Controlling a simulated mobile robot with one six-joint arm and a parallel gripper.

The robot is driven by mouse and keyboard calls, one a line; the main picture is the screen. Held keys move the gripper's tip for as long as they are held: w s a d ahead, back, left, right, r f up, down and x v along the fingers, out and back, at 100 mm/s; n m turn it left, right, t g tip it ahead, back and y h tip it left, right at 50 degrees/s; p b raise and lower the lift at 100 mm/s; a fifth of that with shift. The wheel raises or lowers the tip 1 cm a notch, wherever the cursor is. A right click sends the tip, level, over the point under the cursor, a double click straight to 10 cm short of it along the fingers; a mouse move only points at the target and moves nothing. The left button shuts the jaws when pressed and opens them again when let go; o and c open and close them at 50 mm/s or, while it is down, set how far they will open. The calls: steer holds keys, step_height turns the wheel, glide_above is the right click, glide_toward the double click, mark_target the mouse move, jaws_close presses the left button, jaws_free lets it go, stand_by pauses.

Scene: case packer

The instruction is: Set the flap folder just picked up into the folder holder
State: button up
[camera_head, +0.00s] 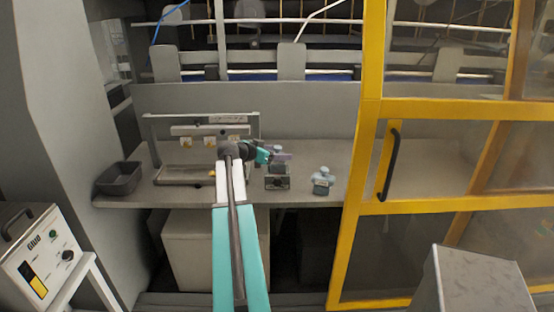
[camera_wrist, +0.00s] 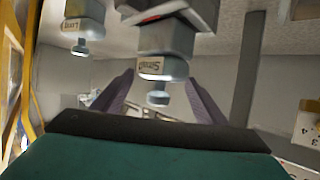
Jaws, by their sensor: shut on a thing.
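My gripper (camera_head: 262,154) reaches in from the left over the bench. Its purple fingers (camera_wrist: 160,84) are shut on the sides of a grey flap folder (camera_wrist: 165,46), a block with a pale label and a round knob. In the head view the folder (camera_head: 277,150) shows partly behind the fingers. In the wrist view, which is upside down, the holder (camera_wrist: 205,10) meets the folder's far end. I cannot tell whether the folder is seated or just above it.
A second grey labelled block with a knob (camera_head: 322,180) stands to the right; it also shows in the wrist view (camera_wrist: 82,22). A metal frame fixture (camera_head: 185,181) is at left, with a dark bin (camera_head: 119,178) beyond it. A yellow-framed door (camera_head: 370,150) bounds the right.

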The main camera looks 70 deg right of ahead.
steer(key=shift+f+p, duration=0.35)
steer(key=shift+f, duration=1)
steer(key=shift+f, duration=0.15)
steer(key=o, duration=1.4)
steer(key=shift+w+a, duration=0.1)
steer(key=shift+a, duration=0.15)
steer(key=b+v, duration=0.4)
steer(key=v, duration=0.7)
steer(key=shift+w+a+r, duration=0.15)
steer(key=shift+a+r, duration=0.1)
steer(key=shift+r, duration=0.05)
